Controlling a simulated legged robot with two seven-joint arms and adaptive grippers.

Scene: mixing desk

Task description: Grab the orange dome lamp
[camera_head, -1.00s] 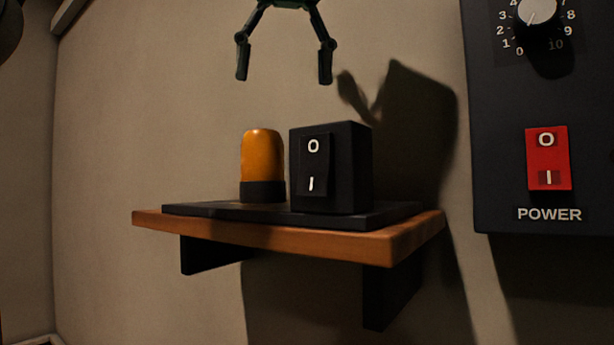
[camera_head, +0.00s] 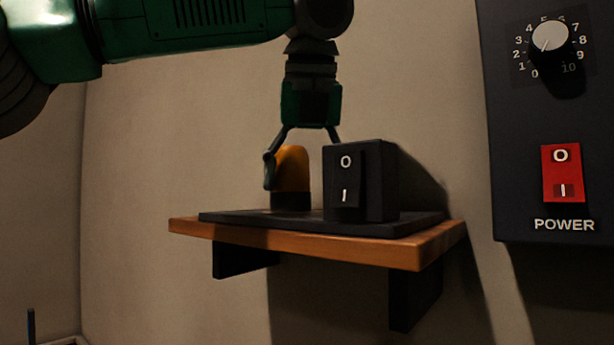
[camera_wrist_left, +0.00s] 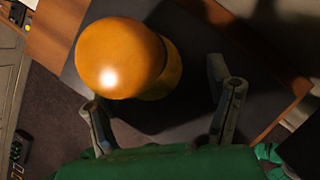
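The orange dome lamp (camera_head: 292,170) stands upright on a black base plate (camera_head: 225,216) on the wooden shelf, left of a black switch box. My left gripper (camera_head: 303,172) reaches down over it from above, fingers spread. One finger is at the lamp's left side; the other is partly hidden behind the switch box. In the left wrist view the lamp (camera_wrist_left: 120,58) lies in front of the open fingers (camera_wrist_left: 152,88), nearer the left one, and I see no clear grip on it. My right gripper is not in view.
The black switch box (camera_head: 360,180) stands close to the lamp's right. The wooden shelf (camera_head: 420,252) is fixed to the wall. A dark panel (camera_head: 515,110) with a dial and a red power switch (camera_head: 561,173) is further right.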

